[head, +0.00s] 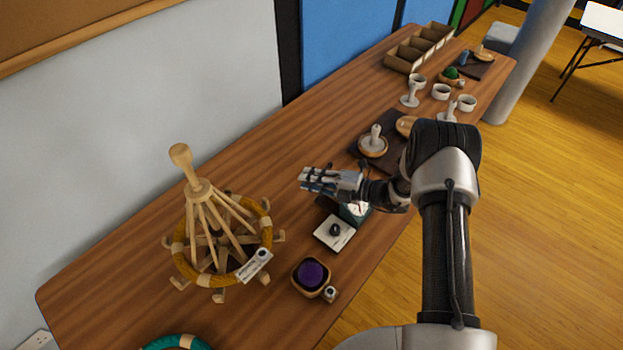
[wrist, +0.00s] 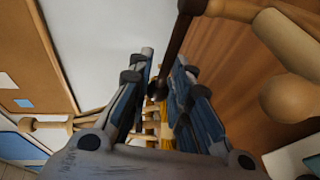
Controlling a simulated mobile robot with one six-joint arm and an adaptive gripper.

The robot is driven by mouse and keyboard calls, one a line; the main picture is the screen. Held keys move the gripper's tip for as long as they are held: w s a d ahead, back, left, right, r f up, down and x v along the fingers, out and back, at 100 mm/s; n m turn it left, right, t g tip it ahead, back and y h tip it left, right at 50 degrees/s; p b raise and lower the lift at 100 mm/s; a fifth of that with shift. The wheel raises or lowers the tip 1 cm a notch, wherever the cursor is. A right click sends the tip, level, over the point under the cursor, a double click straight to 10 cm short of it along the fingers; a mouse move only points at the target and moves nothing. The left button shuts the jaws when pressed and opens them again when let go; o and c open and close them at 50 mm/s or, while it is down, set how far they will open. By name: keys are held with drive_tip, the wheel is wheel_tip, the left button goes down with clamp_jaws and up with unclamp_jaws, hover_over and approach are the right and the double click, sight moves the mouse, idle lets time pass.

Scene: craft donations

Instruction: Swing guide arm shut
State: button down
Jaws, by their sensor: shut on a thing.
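In the wrist view, the guide arm (wrist: 173,50) is a thin dark rod with a round dark tip. It runs down from a light wooden piece (wrist: 235,9) at the top and ends between my fingers. My gripper (wrist: 163,78) is closed in on that tip, with one finger on each side; exact contact is hard to see. In the head view, my gripper (head: 309,178) is above the middle of the table and points left. The guide arm cannot be made out there; my gripper and wrist cover that area.
A wooden swift (head: 207,215) with a yellow skein stands left of my gripper. A purple ball in a wooden bowl (head: 309,288) and a white plate (head: 334,233) with a dark knob lie nearer. A round wooden base (head: 373,148) with a pale spool sits behind. Bare table (head: 270,165) lies between.

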idle(0.4)
drive_tip(key=d+n+g+b, duration=0.1)
drive_tip(key=g, duration=0.1)
drive_tip(key=s+n+g+y+b, duration=0.1)
drive_tip(key=n+g+b, duration=0.1)
drive_tip(key=shift+s+d+b, duration=0.1)
drive_tip(key=shift+d+b, duration=0.2)
drive_tip(key=shift+d, duration=0.1)
drive_tip(key=c, duration=1.7)
unclamp_jaws()
